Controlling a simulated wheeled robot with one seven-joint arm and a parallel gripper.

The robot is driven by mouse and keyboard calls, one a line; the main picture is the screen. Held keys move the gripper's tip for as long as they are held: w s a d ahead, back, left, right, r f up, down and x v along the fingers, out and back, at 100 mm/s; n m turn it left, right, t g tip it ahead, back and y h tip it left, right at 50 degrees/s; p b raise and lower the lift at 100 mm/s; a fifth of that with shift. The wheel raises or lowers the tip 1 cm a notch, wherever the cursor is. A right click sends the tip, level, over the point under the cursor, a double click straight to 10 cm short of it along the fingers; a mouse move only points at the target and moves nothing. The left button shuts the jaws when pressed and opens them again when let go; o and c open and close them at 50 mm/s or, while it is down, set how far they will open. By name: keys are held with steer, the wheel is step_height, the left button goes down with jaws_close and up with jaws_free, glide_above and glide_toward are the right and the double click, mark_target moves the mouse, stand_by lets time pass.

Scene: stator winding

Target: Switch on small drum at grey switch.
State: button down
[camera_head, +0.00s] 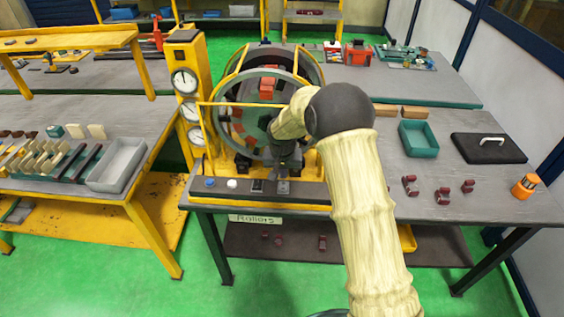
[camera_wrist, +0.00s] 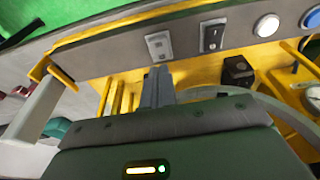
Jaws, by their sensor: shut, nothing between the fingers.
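The grey switch (camera_head: 283,187) sits at the right end of the control strip on the front of the yellow-framed drum machine. It also shows in the wrist view (camera_wrist: 158,45), a pale plate with a small grey rocker. My gripper (camera_head: 284,172) is shut and empty, just above and behind the grey switch. In the wrist view its fingers (camera_wrist: 157,86) point toward the switch, with a gap apparent in the picture. The drum (camera_head: 262,88), a round ring with red blocks, stands behind my arm, which partly hides it. I cannot tell which part is the small drum.
Left of the grey switch are a black switch (camera_head: 257,186), a white button (camera_head: 232,183) and a blue button (camera_head: 209,183). Gauges (camera_head: 186,82) stand left of the drum. A green tray (camera_head: 418,138) and black case (camera_head: 488,148) lie on the right table.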

mark_target(284, 189)
steer(key=p+x, duration=0.1)
steer(key=x, duration=0.1)
steer(key=s+p+x, duration=0.1)
steer(key=x, duration=0.2)
steer(key=shift+s+f, duration=0.1)
steer(key=shift+f, duration=0.35)
steer(key=shift+f+b, duration=0.15)
steer(key=shift+b, duration=0.15)
steer(key=shift+s+a+f+t+b, duration=0.1)
steer(key=shift+a+f+t+b, duration=0.2)
steer(key=shift+b, duration=0.6)
steer(key=shift+d+r, duration=0.1)
steer(key=shift+r, duration=0.15)
steer(key=shift+d+p, duration=0.3)
steer(key=shift+w+a+r, duration=0.1)
steer(key=shift+w+r, duration=0.25)
steer(key=shift+w, duration=0.35)
